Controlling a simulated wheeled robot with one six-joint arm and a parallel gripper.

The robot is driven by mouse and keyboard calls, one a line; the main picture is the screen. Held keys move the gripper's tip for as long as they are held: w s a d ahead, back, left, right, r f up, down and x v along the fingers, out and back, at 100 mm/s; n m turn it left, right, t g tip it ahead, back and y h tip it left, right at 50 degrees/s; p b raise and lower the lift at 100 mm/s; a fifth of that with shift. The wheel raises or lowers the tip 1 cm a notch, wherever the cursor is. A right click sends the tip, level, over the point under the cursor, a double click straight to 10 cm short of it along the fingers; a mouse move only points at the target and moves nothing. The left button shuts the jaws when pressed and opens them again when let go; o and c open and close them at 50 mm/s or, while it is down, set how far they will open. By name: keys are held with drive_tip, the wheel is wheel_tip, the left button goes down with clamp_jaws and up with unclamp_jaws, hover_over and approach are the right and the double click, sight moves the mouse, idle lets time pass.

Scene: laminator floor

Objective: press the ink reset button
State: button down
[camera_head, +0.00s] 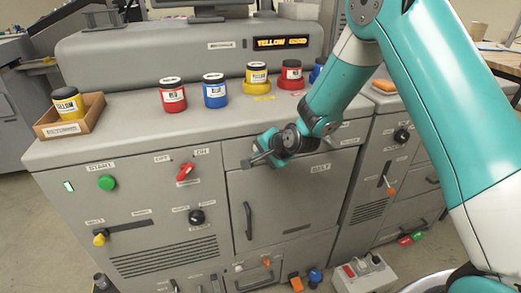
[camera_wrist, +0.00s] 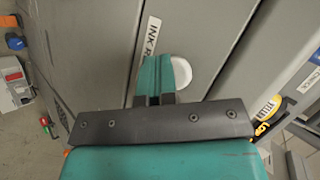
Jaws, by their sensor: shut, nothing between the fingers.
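The ink reset button is a white round button (camera_wrist: 183,72) on the grey machine front in the wrist view. Part of it is hidden behind my fingers. A label beginning "INK R" (camera_wrist: 151,34) is beside it, cut off by my fingers. My gripper (camera_wrist: 160,72) is shut and empty, its tips over or right beside the button; I cannot tell whether they touch it. In the head view my gripper (camera_head: 251,161) is at the upper front of the machine, above the "BELT" door (camera_head: 290,200). The button cannot be made out there.
Red (camera_head: 173,96), blue (camera_head: 214,92) and yellow (camera_head: 256,80) ink jars stand on the machine top. A cardboard tray (camera_head: 85,122) holds a yellow jar at left. A green start button (camera_head: 107,183) and red switch (camera_head: 185,172) are on the front. A display (camera_head: 281,42) reads "YELLOW".

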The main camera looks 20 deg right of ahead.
drive_tip(key=shift+s, duration=0.95)
drive_tip(key=shift+s+b, duration=0.4)
drive_tip(key=shift+s, duration=2.1)
drive_tip(key=shift+r, duration=0.15)
